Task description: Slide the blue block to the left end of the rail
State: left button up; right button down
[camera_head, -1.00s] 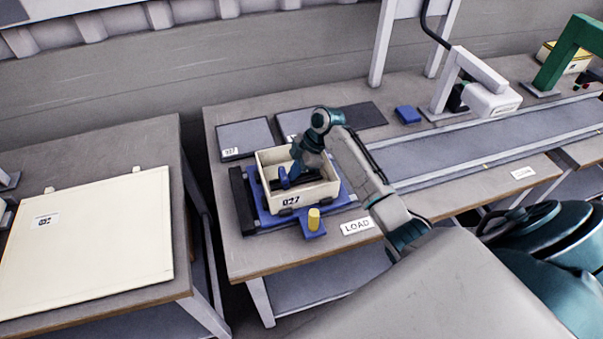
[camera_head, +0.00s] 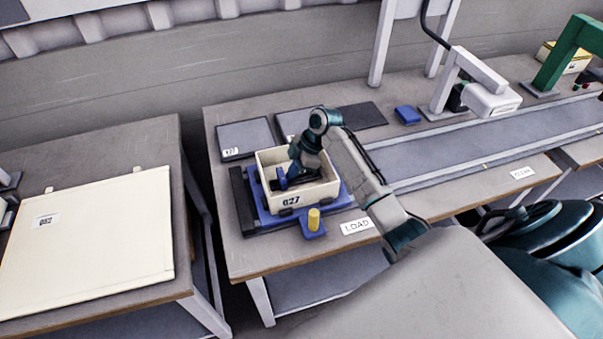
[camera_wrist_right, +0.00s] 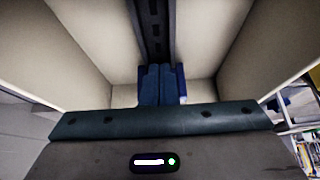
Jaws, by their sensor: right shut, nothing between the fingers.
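The blue block (camera_head: 281,179) sits near the left end of a dark rail (camera_head: 307,182) inside a cream bin marked 027 (camera_head: 318,194). My right gripper (camera_head: 294,174) reaches down into the bin at the block's right side; whether it touches the block is too small to tell. In the right wrist view its blue fingers (camera_wrist_right: 160,85) are together, with the dark rail (camera_wrist_right: 154,30) running away beyond them. Darker blue edges beside the fingers (camera_wrist_right: 181,84) may be the block, mostly hidden behind them. My left gripper is not in view.
The bin stands on a blue base, with a dark bar (camera_head: 237,200) at its left and a yellow knob (camera_head: 314,217) in front. Bin walls close in around my gripper. Flat grey plates (camera_head: 245,137) lie behind; a conveyor (camera_head: 450,160) runs right.

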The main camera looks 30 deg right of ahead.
jog(key=shift+w+a+p, duration=0.1)
jog(key=shift+a+p, duration=0.25)
jog(key=shift+a, duration=0.15)
dwell(0.8)
jog(key=shift+d, duration=0.35)
dwell(0.8)
jog(key=shift+r, duration=0.1)
jog(key=shift+r+p, duration=0.95)
jog(key=shift+p, duration=0.15)
jog(key=r+p, duration=0.2)
jog(key=r, duration=0.1)
jog(key=r+p, duration=0.2)
jog(key=shift+s+d, duration=0.2)
jog(key=shift+d, duration=0.2)
